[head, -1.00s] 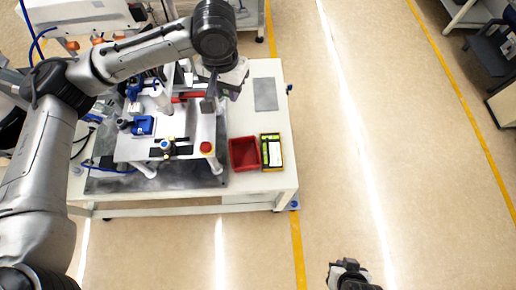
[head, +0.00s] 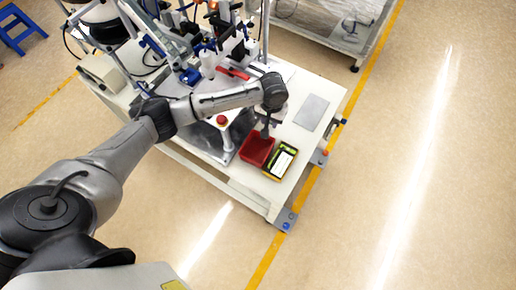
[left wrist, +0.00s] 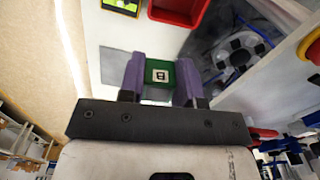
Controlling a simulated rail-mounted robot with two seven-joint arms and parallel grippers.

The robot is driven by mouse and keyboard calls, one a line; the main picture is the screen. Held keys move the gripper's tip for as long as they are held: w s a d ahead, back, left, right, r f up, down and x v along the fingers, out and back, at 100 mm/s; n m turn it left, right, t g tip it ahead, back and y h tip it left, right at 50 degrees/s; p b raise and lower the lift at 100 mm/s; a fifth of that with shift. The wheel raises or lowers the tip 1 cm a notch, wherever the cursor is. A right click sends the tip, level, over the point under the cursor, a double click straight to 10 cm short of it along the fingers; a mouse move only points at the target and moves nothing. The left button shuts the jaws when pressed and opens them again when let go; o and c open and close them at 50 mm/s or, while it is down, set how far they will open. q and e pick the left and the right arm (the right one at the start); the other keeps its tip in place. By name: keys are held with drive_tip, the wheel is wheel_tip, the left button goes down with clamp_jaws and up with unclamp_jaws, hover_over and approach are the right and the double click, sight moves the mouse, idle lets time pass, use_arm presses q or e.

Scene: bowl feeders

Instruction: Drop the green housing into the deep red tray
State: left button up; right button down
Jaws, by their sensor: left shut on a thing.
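The green housing (left wrist: 163,76), a small block with a white square label on its face, is between the two purple fingers of my left gripper (left wrist: 161,69) in the left wrist view. The fingers are shut on it. The deep red tray (head: 257,152) sits near the front edge of the workbench in the head view. It also shows at the top of the left wrist view (left wrist: 180,11), beyond the fingertips and apart from the housing. In the head view my left gripper (head: 267,124) is by the far side of the tray; the housing cannot be made out there. My right gripper is out of view.
A yellow-and-black box (head: 280,161) stands right beside the tray. A grey plate (head: 311,111) lies flat on the white bench (head: 331,92). A red button (head: 221,120) and the feeder equipment (head: 200,60) stand to the left and behind.

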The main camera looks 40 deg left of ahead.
use_arm(q)
drive_tip(key=s+a+f+b, duration=0.1)
drive_tip(key=a+f+b, duration=0.1)
drive_tip(key=f, duration=0.5)
drive_tip(key=s+a+f+b, duration=0.2)
drive_tip(key=f+b, duration=0.3)
drive_tip(key=f, duration=0.2)
drive_tip(key=shift+n, duration=0.4)
drive_tip(key=shift+a, duration=0.1)
drive_tip(key=o, duration=1)
drive_tip(key=shift+r, duration=0.1)
wheel_tip(320, 180, up, 14)
drive_tip(key=shift+f+p, duration=0.15)
drive_tip(key=shift+p, duration=0.6)
